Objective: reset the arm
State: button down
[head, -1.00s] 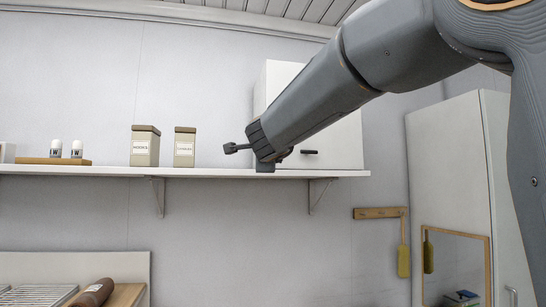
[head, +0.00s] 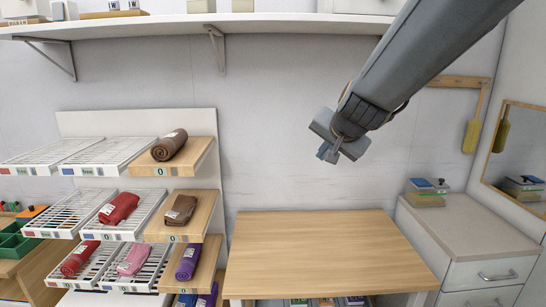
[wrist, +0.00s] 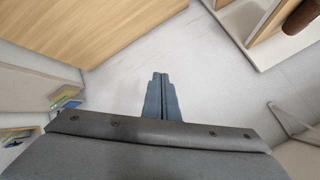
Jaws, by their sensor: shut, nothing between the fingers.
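My gripper (head: 328,154) hangs in the air in front of the grey wall in the head view, above the back of a wooden table (head: 320,245). It is apart from every object. In the wrist view the two blue-grey fingers of my gripper (wrist: 160,82) lie together, with nothing between them. The wooden tabletop (wrist: 95,30) shows at the upper left of the wrist view.
A stepped rack (head: 205,150) with rolled towels stands left of the table. A wall shelf (head: 290,24) runs above. A white cabinet (head: 470,230) and a mirror (head: 517,160) are at the right. The tabletop is clear.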

jog(key=s+d+f+n+g+b, duration=0.2)
jog(key=s+d+f+n+g, duration=0.1)
jog(key=s+f, duration=0.9)
jog(key=s+d+f+n+g+h+b, duration=0.1)
jog(key=s+d+f+n+g, duration=0.2)
jog(key=s+f, duration=1)
jog(key=f+n+g, duration=0.1)
jog(key=g, duration=0.1)
jog(key=shift+g+b, duration=0.4)
